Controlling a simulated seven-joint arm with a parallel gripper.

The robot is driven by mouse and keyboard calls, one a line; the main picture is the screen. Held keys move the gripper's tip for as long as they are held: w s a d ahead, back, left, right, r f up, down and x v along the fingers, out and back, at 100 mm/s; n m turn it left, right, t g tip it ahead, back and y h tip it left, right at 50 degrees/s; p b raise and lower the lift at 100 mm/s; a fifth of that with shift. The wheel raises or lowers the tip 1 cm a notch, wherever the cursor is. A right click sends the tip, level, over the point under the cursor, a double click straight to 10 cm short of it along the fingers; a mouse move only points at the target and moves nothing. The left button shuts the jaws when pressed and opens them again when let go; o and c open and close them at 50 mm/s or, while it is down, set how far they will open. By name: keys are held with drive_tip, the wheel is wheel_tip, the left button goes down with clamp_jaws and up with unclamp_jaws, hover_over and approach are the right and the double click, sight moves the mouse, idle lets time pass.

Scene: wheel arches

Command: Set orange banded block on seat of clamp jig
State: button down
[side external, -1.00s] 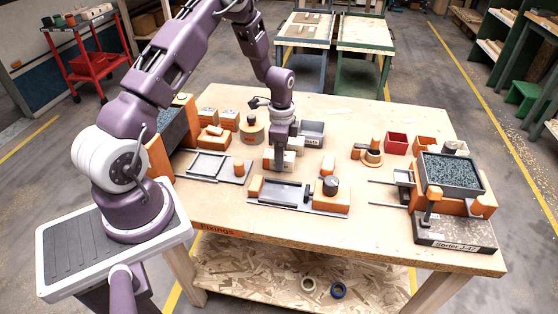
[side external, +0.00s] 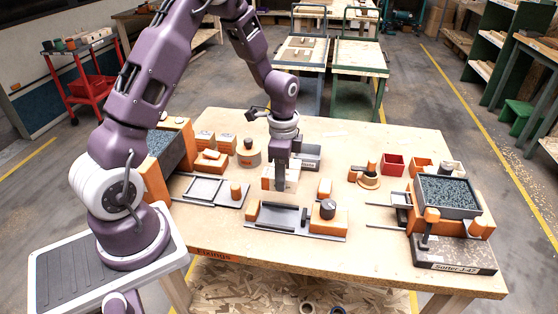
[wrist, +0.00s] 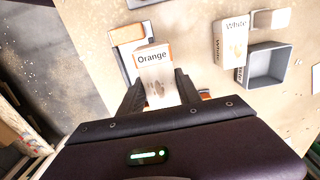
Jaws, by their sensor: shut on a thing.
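My gripper (side external: 281,186) is shut on the orange banded block (wrist: 155,75), a pale box with an orange band and the printed word "Orange". In the wrist view the block sits between the two dark fingers. In the side view the held block (side external: 268,181) is partly hidden by a finger, just behind the clamp jig (side external: 318,236). It looks raised above the table, though the gap is hard to judge. The jig has a dark flat seat (side external: 280,216), with an orange piece at its left and an orange block with a dark knob at its right. The seat looks empty.
A frame fixture (side external: 205,188) lies left of the jig. A sorter (side external: 450,210) stands at the right. Bare table lies between jig and sorter.

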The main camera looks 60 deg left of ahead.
drive_tip(key=s+d, duration=0.1)
drive_tip(key=s+d+f, duration=0.1)
drive_tip(key=d, duration=0.1)
drive_tip(key=shift+s+d+f, duration=0.25)
drive_tip(key=shift+s+d, duration=0.1)
drive_tip(key=shift+s, duration=0.05)
drive_tip(key=shift+f, duration=2.65)
drive_tip(key=shift+f, duration=0.1)
drive_tip(key=c, duration=0.7)
unclamp_jaws()
drive_tip(key=shift+c, duration=0.2)
